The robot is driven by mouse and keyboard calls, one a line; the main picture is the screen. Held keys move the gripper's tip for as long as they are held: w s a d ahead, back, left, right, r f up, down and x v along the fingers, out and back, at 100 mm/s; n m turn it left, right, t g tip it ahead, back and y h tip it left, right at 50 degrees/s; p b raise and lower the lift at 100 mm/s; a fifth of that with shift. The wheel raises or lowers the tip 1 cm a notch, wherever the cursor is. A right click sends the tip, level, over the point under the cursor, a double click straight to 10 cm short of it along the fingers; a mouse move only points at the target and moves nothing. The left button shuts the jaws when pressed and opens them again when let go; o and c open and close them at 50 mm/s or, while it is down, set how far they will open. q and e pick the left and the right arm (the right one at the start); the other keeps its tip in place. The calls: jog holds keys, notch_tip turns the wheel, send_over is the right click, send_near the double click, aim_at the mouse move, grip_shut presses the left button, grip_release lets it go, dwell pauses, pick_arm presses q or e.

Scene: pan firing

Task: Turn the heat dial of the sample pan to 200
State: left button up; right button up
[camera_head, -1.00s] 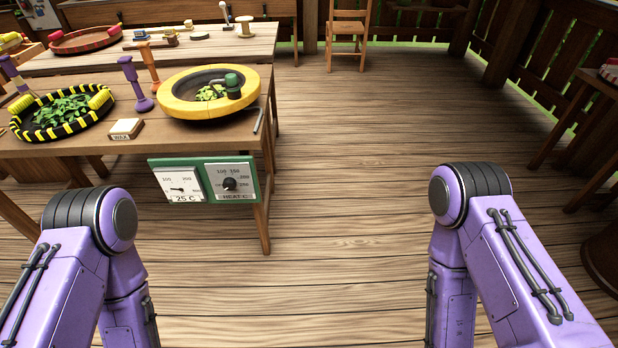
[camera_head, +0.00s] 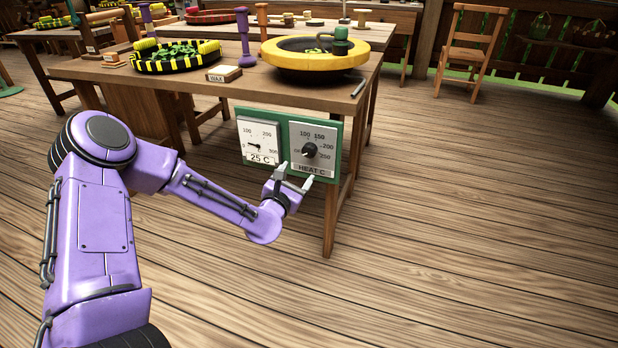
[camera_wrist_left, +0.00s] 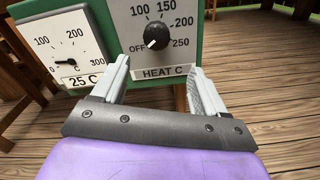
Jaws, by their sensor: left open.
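The heat dial (camera_head: 310,150) is a round black knob on a white plate labelled HEAT C, with marks OFF, 100, 150, 200 and 250. It also shows in the left wrist view (camera_wrist_left: 156,37), where its white pointer is toward OFF at the lower left. My left gripper (camera_head: 296,174) is open just in front of and below the dial. In the left wrist view its two fingers (camera_wrist_left: 158,82) are apart, below the knob and not around it. The yellow-rimmed pan (camera_head: 315,70) stands on the table above the panel. My right gripper is out of view.
A gauge (camera_head: 259,142) reading 25 C sits left of the dial on the green panel (camera_head: 339,135). The table (camera_head: 190,88) holds a striped pan of leaves (camera_head: 205,58), a wax block (camera_head: 224,74) and a hooked tool (camera_head: 358,88).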

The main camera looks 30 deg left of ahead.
aim_at(308, 152)
pick_arm(q)
jog(key=shift+n, duration=0.4)
jog(key=x, duration=0.3)
jog(key=b+x, duration=0.1)
jog(key=x, duration=0.7)
jog(key=shift+a+r, duration=0.2)
jog(key=shift+r, duration=0.2)
jog(key=shift+s, duration=0.1)
jog(key=c, duration=1.1)
